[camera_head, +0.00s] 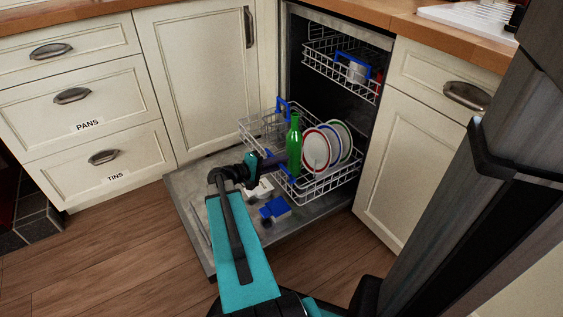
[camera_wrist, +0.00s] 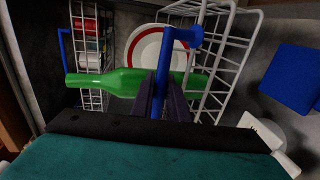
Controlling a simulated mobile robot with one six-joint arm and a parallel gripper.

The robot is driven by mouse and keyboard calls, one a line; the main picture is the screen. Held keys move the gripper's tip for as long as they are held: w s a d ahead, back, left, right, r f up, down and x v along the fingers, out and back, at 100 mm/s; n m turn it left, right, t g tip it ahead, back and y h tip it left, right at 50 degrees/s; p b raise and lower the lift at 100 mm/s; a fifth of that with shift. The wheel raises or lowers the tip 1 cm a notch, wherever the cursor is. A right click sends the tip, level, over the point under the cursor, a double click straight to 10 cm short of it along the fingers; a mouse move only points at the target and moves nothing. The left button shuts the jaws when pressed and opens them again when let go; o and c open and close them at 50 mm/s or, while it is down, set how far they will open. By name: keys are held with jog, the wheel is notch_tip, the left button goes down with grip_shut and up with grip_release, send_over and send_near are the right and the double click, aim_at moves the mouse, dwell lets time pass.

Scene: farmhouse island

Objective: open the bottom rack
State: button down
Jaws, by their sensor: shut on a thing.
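The bottom rack (camera_head: 323,190) is a white wire basket standing partly out of the dishwasher, above the lowered door (camera_head: 190,190). It holds a green bottle (camera_head: 294,145) and several plates (camera_head: 317,151). My gripper (camera_head: 279,160) is at the rack's front. In the wrist view my gripper (camera_wrist: 160,98) is shut on the rack's blue handle (camera_wrist: 164,70), with the bottle (camera_wrist: 118,82) and a red-rimmed plate (camera_wrist: 145,48) just behind. My fingers hide part of the handle.
The upper rack (camera_head: 318,57), with its own blue handle (camera_head: 353,62), is above. A blue object (camera_head: 275,209) and a white piece (camera_head: 262,189) are on the door. Closed cabinets flank the dishwasher. Wooden floor (camera_head: 110,245) is clear at the left front.

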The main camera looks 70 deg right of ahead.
jog(key=shift+s+r, duration=0.1)
jog(key=shift+s, duration=0.1)
jog(key=c, duration=2)
grip_release()
jog(key=shift+w, duration=0.1)
jog(key=shift+p+v, duration=0.35)
jog(key=shift+v, duration=0.5)
jog(key=p+v, duration=0.3)
jog(key=v, duration=0.9)
